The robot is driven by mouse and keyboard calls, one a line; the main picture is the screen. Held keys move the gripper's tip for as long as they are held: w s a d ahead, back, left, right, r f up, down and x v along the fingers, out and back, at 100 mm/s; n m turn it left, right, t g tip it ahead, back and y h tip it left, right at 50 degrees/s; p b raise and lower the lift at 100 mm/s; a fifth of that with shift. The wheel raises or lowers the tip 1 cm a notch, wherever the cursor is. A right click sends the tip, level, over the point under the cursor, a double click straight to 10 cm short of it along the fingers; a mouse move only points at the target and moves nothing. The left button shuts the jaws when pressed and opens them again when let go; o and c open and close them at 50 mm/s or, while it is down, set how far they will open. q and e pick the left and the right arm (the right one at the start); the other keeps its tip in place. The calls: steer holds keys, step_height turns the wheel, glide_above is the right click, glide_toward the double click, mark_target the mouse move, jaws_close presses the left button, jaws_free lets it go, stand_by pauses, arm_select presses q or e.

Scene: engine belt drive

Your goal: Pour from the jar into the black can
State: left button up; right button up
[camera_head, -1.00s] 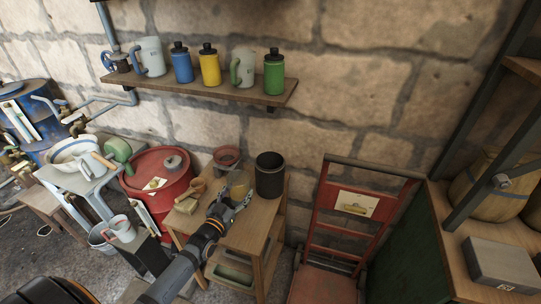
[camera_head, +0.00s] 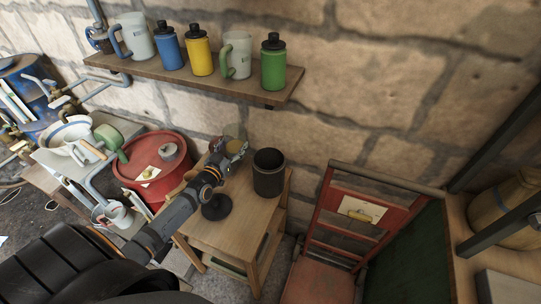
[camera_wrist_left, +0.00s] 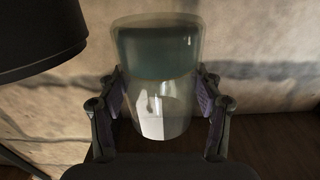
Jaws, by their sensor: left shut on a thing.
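The black can (camera_head: 268,174) stands upright and open-topped on the small wooden table; a dark curved body at the upper left of the left wrist view (camera_wrist_left: 38,35) appears to be it. The clear jar (camera_wrist_left: 160,72) is between the fingers of my left gripper (camera_wrist_left: 162,103), which is shut on it. It looks upright, with a dark teal band in its upper part; I cannot tell its contents. In the head view my left gripper (camera_head: 234,150) is raised left of the can's rim, apart from it, and mostly hides the jar. My right gripper is not in view.
The wooden table (camera_head: 238,222) has a dark round patch (camera_head: 216,207) below my gripper. A wall shelf (camera_head: 200,82) with mugs and bottles is above and behind.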

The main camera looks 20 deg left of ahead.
mark_target(238, 146)
arm_select(q)
steer(key=shift+w+d+f+m, duration=0.15)
steer(key=shift+d+m, duration=0.1)
steer(key=shift+m, duration=0.25)
steer(key=shift+d, duration=0.1)
steer(key=shift+s+d+f+m, duration=0.1)
steer(key=shift+s+d+m, duration=0.1)
steer(key=shift+m, duration=0.3)
steer(key=shift+r+p, duration=0.25)
steer(key=shift+p, duration=0.05)
steer(key=shift+w+d+r+m+p, duration=0.15)
steer(key=shift+w+d+m+p, duration=0.15)
steer(key=shift+m, duration=0.4)
steer(key=shift+s+d+r+m+p, duration=0.2)
steer(key=shift+d+r+m+p, duration=0.45)
steer(key=shift+m, duration=0.25)
steer(key=m+p, duration=0.1)
steer(key=d+r+m+p, duration=0.1)
steer(key=m, duration=0.1)
steer(key=shift+w+r, duration=0.1)
steer(key=shift+r, duration=0.1)
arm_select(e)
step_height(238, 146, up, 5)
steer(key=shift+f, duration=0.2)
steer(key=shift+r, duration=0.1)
arm_select(q)
steer(key=shift+r+m, duration=0.1)
steer(key=shift+m, duration=0.3)
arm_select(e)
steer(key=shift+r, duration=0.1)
